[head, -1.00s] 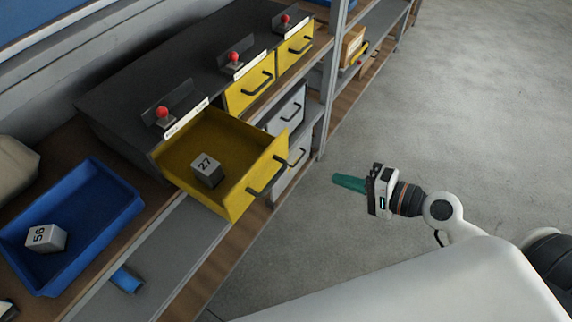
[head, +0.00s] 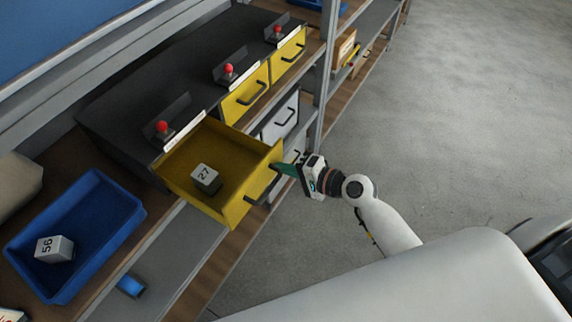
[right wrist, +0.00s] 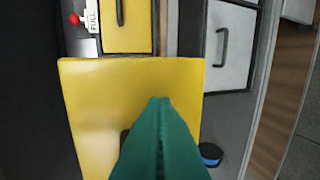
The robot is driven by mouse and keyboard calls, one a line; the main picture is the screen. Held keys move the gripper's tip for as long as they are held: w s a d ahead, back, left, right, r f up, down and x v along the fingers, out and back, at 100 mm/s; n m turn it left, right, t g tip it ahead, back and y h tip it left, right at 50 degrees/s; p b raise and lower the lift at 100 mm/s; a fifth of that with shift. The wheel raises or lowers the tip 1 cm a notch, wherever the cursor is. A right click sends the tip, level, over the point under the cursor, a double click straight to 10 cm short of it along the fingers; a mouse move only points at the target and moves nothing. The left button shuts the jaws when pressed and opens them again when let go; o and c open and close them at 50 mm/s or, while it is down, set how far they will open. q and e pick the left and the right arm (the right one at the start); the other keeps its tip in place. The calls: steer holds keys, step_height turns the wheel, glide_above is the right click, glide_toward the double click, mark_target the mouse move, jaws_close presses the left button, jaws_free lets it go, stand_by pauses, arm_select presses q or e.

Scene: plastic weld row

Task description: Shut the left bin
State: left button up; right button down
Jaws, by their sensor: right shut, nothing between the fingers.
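The left bin (head: 232,203) is a yellow drawer, pulled out of the dark cabinet. A grey cube marked 27 (head: 205,180) lies in it. My right gripper (head: 279,168) has green fingers, closed together and empty, at the bin's front panel near the handle. In the right wrist view the fingertips (right wrist: 159,101) point at the yellow front panel (right wrist: 90,110) and cover much of it, including most of the handle. I cannot tell whether they touch the panel. My left gripper is not in view.
Two other yellow bins (head: 243,103) (head: 289,57) are shut, to the right along the row. Red-knobbed levers (head: 228,69) stand above the bins. Grey drawers (head: 279,122) sit below. A blue tray (head: 120,205) with a cube marked 56 (head: 55,248) is at left. The floor at right is clear.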

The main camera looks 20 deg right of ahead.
mark_target(217, 162)
stand_by(0.3)
steer(key=w+a, duration=0.1)
steer(key=w, duration=0.1)
steer(key=w+a, duration=0.4)
steer(key=shift+w+r+p, duration=0.15)
steer(key=shift+w+p, duration=0.1)
steer(key=shift+p, duration=0.15)
steer(key=w+a, duration=0.2)
steer(key=w, duration=0.1)
steer(key=w+a+b, duration=0.1)
steer(key=w+a, duration=0.1)
steer(key=w, duration=0.1)
steer(key=w+a+b, duration=0.1)
steer(key=w+a, duration=0.2)
steer(key=shift+a+f, duration=0.1)
steer(key=shift+f, duration=0.1)
steer(key=shift+w+a+r, duration=0.1)
steer(key=shift+w+a, duration=0.15)
steer(key=shift+w, duration=0.15)
steer(key=shift+r, duration=0.25)
